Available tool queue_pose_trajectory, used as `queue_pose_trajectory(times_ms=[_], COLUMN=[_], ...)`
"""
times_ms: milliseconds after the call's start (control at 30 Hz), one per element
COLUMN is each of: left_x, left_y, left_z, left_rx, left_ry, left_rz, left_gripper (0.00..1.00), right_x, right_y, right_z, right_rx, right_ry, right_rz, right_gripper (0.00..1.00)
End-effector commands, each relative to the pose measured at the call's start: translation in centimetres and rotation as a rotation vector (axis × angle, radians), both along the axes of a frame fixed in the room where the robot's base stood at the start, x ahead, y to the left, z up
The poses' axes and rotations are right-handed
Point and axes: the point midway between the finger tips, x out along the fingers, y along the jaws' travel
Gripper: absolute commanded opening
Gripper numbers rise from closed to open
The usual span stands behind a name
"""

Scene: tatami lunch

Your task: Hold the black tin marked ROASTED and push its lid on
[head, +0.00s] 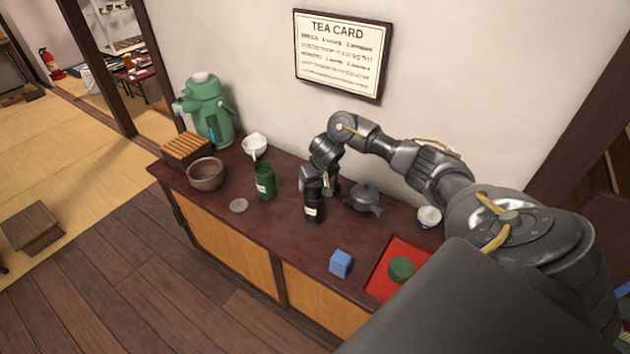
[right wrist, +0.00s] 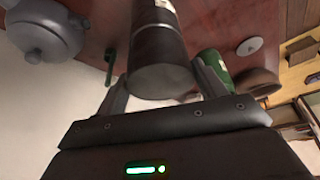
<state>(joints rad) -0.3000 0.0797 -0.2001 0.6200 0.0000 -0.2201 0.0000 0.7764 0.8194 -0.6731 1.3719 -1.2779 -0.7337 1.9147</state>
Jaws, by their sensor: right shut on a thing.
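The black tin (head: 314,212) stands on the dark red cabinet top, with part of a pale label showing in the head view. My right gripper (head: 318,193) comes down over it from above and is shut on its upper part. In the right wrist view the black tin (right wrist: 158,45) lies between the two fingers (right wrist: 158,72), its dark grey round end facing the camera. I cannot tell whether that end is a seated lid. The word on the label is too small to read. My left gripper is not in view.
A green tin (head: 265,182) and a flat grey disc (head: 238,205) are to the left. A grey teapot (head: 364,197) stands close on the right.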

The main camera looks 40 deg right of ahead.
Motion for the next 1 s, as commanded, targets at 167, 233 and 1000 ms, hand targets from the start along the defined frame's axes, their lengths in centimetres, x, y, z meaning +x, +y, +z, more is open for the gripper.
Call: queue_pose_trajectory(times_ms=[167, 233, 1000], left_x=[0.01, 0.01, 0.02], left_y=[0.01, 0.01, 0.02], left_z=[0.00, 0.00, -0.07], left_rx=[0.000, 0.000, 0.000], left_ry=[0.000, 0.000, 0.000], left_rz=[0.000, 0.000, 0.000], left_gripper=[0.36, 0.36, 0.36], right_x=[0.01, 0.01, 0.02], right_y=[0.01, 0.01, 0.01], right_z=[0.00, -0.02, -0.89], right_rx=[0.000, 0.000, 0.000], right_ry=[0.000, 0.000, 0.000], right_rz=[0.000, 0.000, -0.001], right_gripper=[0.54, 0.54, 0.54])
